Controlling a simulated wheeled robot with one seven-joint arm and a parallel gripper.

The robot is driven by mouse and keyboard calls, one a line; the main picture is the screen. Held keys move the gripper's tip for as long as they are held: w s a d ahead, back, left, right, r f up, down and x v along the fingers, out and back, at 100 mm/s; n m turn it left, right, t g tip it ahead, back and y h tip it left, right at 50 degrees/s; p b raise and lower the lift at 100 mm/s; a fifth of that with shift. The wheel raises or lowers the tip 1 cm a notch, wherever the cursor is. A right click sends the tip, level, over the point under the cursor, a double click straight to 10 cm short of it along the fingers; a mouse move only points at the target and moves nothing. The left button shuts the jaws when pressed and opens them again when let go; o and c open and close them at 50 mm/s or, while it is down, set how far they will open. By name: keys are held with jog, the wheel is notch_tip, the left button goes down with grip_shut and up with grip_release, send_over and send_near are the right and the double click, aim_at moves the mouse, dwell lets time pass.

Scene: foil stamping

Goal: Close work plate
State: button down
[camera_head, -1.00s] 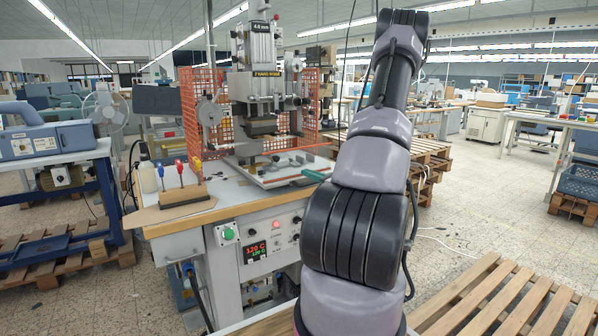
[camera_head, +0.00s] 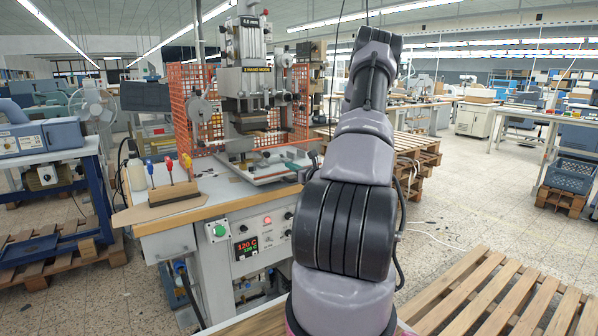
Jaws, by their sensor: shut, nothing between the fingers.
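The foil stamping press (camera_head: 250,75) stands on a wooden-topped bench left of my arm. Its work plate (camera_head: 258,176), a pale flat plate, lies low at the press, reaching forward of the stamping head (camera_head: 248,120). A dark item with a green part (camera_head: 294,166) lies at the plate's right side; its exact shape is too small to tell. The plate's right end is partly hidden by my arm. My arm rises through the middle of the view, and my gripper is not visible.
Several coloured-handled tools stand in a wooden block (camera_head: 174,193) at the bench's left front. A control panel (camera_head: 262,232) with a red display is on the bench front. An orange mesh guard (camera_head: 195,105) surrounds the press. A slatted pallet (camera_head: 500,300) lies at the lower right.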

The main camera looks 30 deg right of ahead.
jog(key=shift+w, duration=0.55)
jog(key=shift+w, duration=0.1)
jog(key=w, duration=1.9)
jog(key=shift+a, duration=0.4)
jog(key=shift+w, duration=0.25)
jog(key=shift+w+r, duration=0.1)
jog(key=shift+r, duration=0.1)
jog(key=shift+a+r, duration=0.1)
